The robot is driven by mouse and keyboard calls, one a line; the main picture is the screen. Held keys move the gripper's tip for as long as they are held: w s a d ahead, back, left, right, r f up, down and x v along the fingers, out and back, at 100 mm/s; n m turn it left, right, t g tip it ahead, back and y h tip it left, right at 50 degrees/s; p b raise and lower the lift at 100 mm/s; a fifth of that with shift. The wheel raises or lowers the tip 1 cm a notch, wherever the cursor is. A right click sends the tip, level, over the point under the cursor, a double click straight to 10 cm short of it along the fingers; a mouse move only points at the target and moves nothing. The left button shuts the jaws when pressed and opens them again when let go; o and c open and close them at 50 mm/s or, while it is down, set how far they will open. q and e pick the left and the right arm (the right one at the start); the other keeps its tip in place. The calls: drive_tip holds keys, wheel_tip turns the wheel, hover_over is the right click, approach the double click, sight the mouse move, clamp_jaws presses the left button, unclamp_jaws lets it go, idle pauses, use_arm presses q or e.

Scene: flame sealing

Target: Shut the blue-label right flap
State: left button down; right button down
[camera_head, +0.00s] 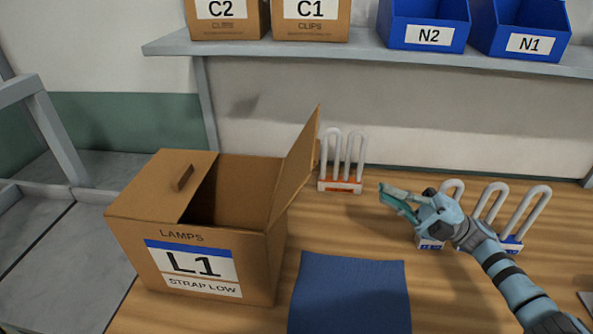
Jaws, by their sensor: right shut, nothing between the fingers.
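The cardboard box (125,230) with the blue-striped label L1 (192,263) stands on the left part of the wooden table. Its left flap (150,180) lies flat over the opening and has a small brown tab on it. Its right flap (296,160) stands up, tilted outward to the right, so the right part of the box is open. My right gripper (393,197) is to the right of the right flap, apart from it, with its fingers shut and empty. My left gripper is not in view.
A white lamp set with an orange base (340,186) stands behind, between flap and gripper. White lamps with a blue base (513,243) stand behind my right gripper. A blue mat (350,290) lies right of the box. A shelf (370,62) holds bins above.

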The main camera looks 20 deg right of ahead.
sight(301, 165)
drive_tip(key=p+x, duration=0.4)
drive_tip(key=x, duration=0.9)
drive_tip(key=shift+a+r+p, duration=0.25)
drive_tip(key=shift+p, duration=0.05)
